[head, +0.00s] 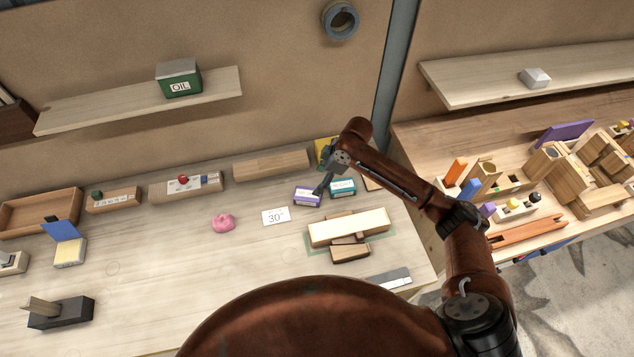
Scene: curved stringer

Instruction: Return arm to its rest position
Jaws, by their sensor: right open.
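My right arm (400,180) comes in from the lower right and reaches over the right part of the workbench (160,270). Its gripper (322,186) points down and left, above the small purple and teal boxes at the back of the bench. The gripper is open, and I see nothing held in it. A pale wooden block (348,227) lies on darker wood pieces (350,252), in front of the gripper and apart from it. My left arm and left gripper are not in view.
A purple box (307,197) and a teal box (343,188) stand close to the gripper. A white "30°" card (276,216) and a pink lump (223,222) lie to the left. A second bench (410,140) with many wooden parts stands right. The bench's front middle is clear.

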